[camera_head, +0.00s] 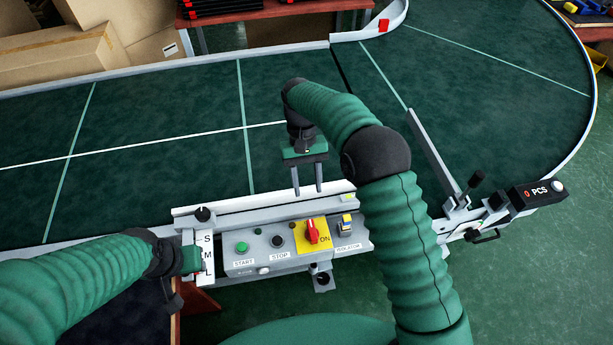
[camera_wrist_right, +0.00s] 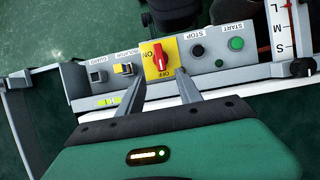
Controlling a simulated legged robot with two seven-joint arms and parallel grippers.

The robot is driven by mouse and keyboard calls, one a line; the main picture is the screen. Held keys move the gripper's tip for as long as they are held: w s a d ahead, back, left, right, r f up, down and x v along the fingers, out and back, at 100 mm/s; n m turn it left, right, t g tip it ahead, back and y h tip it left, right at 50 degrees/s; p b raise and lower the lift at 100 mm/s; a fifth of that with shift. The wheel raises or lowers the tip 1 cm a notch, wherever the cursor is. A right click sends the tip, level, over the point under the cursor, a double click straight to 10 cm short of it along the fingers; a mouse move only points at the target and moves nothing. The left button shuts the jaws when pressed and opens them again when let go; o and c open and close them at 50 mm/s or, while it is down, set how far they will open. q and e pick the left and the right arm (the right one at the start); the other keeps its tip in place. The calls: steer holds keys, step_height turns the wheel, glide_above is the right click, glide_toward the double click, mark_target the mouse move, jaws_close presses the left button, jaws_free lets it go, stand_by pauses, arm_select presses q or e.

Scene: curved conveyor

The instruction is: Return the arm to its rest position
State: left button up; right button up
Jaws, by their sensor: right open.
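My right gripper (camera_head: 308,190) hangs over the conveyor's near edge, behind the control panel (camera_head: 290,250), with its two fingers apart and nothing between them. In the right wrist view the open fingers (camera_wrist_right: 158,92) point toward the panel's red rotary switch (camera_wrist_right: 159,58) on its yellow plate. A gap between fingers and switch shows in the head view, where the red switch (camera_head: 312,231) stands free. My left arm (camera_head: 90,275) comes in from the left and ends beside the S-M-L scale (camera_head: 206,258). Its fingers are not clear enough to judge.
The green conveyor (camera_head: 150,130) curves to the right, with a grey guide arm (camera_head: 435,150) over it. A green START button (camera_head: 242,247) and a black STOP button (camera_head: 278,241) sit on the panel. Cardboard boxes (camera_head: 60,55) stand at the back left. A red block (camera_head: 383,25) lies at the far edge.

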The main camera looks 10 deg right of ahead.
steer(key=v, duration=0.2)
steer(key=shift+w+r, duration=0.2)
steer(key=shift+r, duration=0.1)
steer(key=s+d+t, duration=0.3)
steer(key=s+d, duration=0.1)
steer(key=s, duration=0.5)
steer(key=s+d+t, duration=0.4)
steer(key=s+d, duration=0.1)
steer(key=s, duration=0.4)
steer(key=shift+s+d, duration=0.25)
steer(key=shift+s, duration=0.1)
steer(key=shift+f, duration=0.2)
steer(key=shift+c, duration=0.6)
